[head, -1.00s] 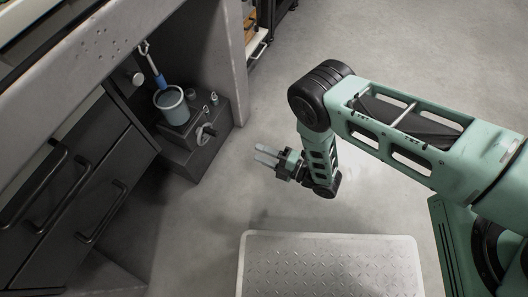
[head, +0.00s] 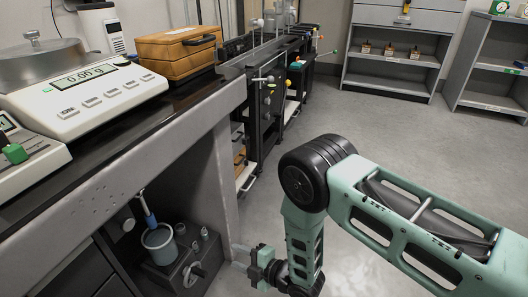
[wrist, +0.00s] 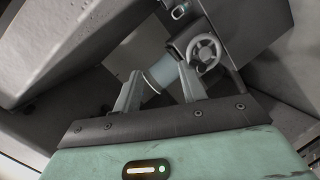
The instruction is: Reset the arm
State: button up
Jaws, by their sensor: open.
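My gripper (head: 236,256) is at the lower middle of the head view, below the folded green arm. Its fingers point left toward the dark box under the bench. In the wrist view my gripper (wrist: 158,76) has its two fingers apart, with nothing held between them. A grey-blue cup (wrist: 157,74) shows beyond the fingers, with a valve wheel (wrist: 204,53) to its right.
The dark box (head: 178,277) stands under the bench (head: 160,140) and carries the cup (head: 158,246) with a blue-handled tool. A scale (head: 88,98) and a wooden case (head: 177,50) are on top. Open floor (head: 400,130) lies to the right, before shelves (head: 390,60).

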jog(key=d+r+m+g+h, duration=0.3)
jog(key=r+m+h, duration=0.45)
jog(key=r, duration=1.25)
jog(key=s+d+r+m+g+h, duration=0.2)
jog(key=s+d+r+m, duration=0.4)
jog(key=s+d, duration=0.4)
jog(key=s+d+r+m+g+h, duration=0.35)
jog(key=s+d+r, duration=0.45)
jog(key=s, duration=0.4)
notch_tip(320, 180, up, 32)
jog(key=p, duration=3.2)
jog(key=shift+w+t+y, duration=0.25)
jog(key=shift+t+y, duration=0.1)
jog(key=shift+y, duration=0.05)
